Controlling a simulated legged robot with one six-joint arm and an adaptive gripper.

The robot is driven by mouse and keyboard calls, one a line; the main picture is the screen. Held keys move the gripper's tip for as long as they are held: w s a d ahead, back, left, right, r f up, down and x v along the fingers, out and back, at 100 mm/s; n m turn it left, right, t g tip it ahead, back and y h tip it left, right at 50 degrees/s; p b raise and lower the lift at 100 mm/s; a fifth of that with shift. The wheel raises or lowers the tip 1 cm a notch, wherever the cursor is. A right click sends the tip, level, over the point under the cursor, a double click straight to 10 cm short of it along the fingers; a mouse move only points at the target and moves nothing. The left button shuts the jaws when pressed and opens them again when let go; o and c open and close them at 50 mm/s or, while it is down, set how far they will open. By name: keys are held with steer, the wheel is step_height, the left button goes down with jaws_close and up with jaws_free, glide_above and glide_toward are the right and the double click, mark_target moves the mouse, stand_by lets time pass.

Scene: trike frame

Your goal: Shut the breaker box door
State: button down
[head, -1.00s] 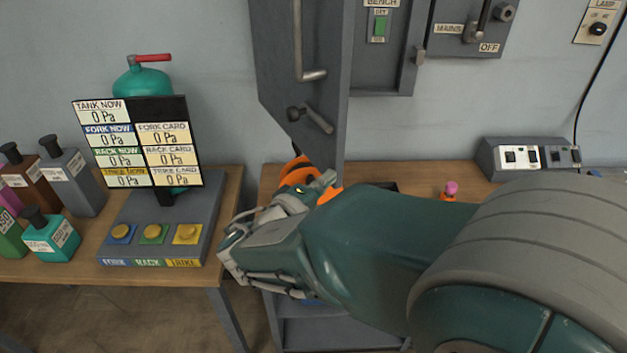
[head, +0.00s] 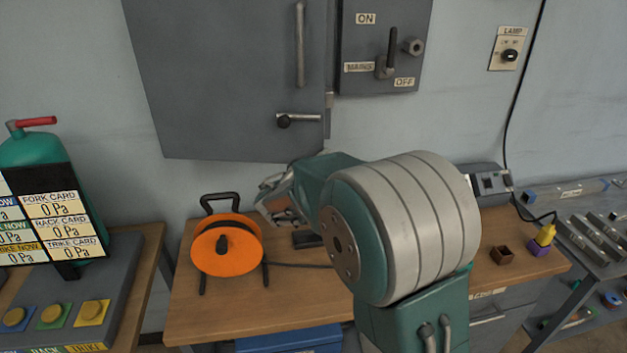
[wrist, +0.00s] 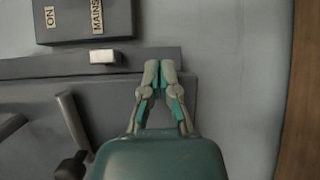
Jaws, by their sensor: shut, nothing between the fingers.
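The grey breaker box door (head: 220,80) covers the box front in the head view, where it stood swung out before. I cannot tell whether it sits fully flush. It carries a vertical bar handle (head: 299,45) and a small lever with a dark knob (head: 298,117), also partly seen in the wrist view (wrist: 73,120). A strip of the box edge with a pale catch (wrist: 103,57) shows beyond the door's edge in the wrist view. My gripper (head: 268,195) is below the door; its fingertips (wrist: 158,68) are together and empty, overlapping the door's lower corner in the wrist view.
The mains switch box (head: 380,45) hangs right of the door. Below, a wooden bench (head: 200,315) holds an orange cable reel (head: 227,245) close left of my gripper. A pressure display (head: 50,215) stands at left. The wall between door and bench is clear.

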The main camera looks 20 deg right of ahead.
steer(key=w+d+n+t+y, duration=0.2)
steer(key=w+d+n+y, duration=0.1)
steer(key=w, duration=0.8)
steer(key=shift+t+y, duration=0.4)
steer(key=shift+y, duration=0.2)
steer(key=shift+a, duration=0.1)
